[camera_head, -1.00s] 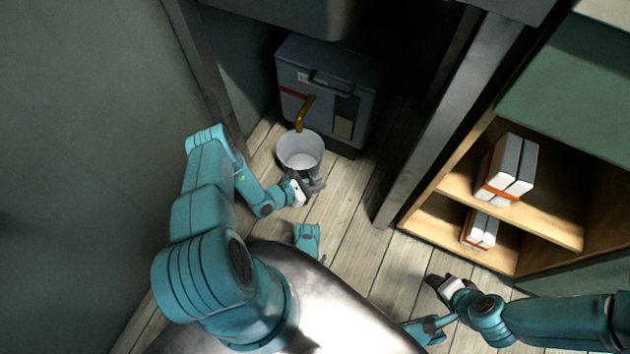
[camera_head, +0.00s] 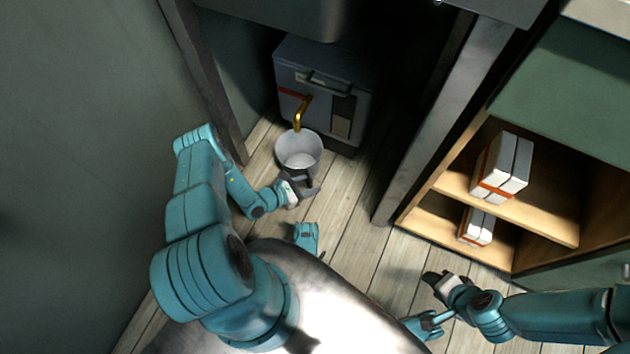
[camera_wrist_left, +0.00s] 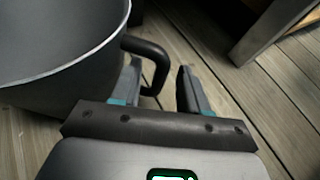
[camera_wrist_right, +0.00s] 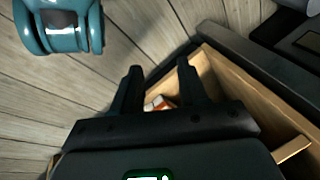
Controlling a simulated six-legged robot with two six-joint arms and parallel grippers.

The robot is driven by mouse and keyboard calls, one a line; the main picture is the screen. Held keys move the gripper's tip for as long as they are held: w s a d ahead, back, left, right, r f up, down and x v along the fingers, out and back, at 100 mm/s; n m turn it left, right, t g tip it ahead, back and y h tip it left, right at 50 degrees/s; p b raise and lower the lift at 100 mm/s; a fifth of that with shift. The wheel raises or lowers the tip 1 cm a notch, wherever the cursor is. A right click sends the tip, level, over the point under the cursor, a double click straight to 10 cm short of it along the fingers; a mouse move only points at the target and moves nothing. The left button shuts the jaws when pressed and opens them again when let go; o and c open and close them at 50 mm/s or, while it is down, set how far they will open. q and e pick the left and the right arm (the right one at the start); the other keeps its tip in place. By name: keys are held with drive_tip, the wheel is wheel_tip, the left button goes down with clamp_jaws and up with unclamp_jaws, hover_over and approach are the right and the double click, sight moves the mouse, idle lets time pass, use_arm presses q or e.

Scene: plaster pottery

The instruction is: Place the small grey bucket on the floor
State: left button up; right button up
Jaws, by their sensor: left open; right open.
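The small grey bucket (camera_head: 299,152) stands upright, apparently on the plank floor, just below the brass spout. My left gripper (camera_head: 312,189) is open beside the bucket's near side. In the left wrist view the bucket (camera_wrist_left: 55,55) fills the upper left, and its dark handle (camera_wrist_left: 158,62) reaches toward the gap between the open fingers (camera_wrist_left: 162,90). The jaws are not closed on the handle. My right gripper (camera_head: 434,283) is open and empty, low at the right near the shelf; it also shows in the right wrist view (camera_wrist_right: 160,80).
A grey box-shaped unit (camera_head: 322,85) with the brass spout (camera_head: 301,112) stands behind the bucket. A grey post (camera_head: 440,125) and a wooden shelf (camera_head: 545,225) with white boxes (camera_head: 502,168) are at right. Bare floor (camera_head: 345,205) lies right of the left gripper.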

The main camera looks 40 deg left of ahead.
use_arm(q)
drive_tip(key=p+v, duration=0.2)
drive_tip(key=v, duration=0.7)
drive_tip(key=shift+r+p, duration=0.15)
drive_tip(key=shift+p, duration=0.15)
use_arm(e)
drive_tip(key=shift+g, duration=0.5)
drive_tip(key=s+r, duration=0.2)
drive_tip(key=r, duration=0.1)
drive_tip(key=shift+s+a+r, duration=0.2)
drive_tip(key=shift+s, duration=0.05)
use_arm(q)
drive_tip(key=shift+a, duration=0.1)
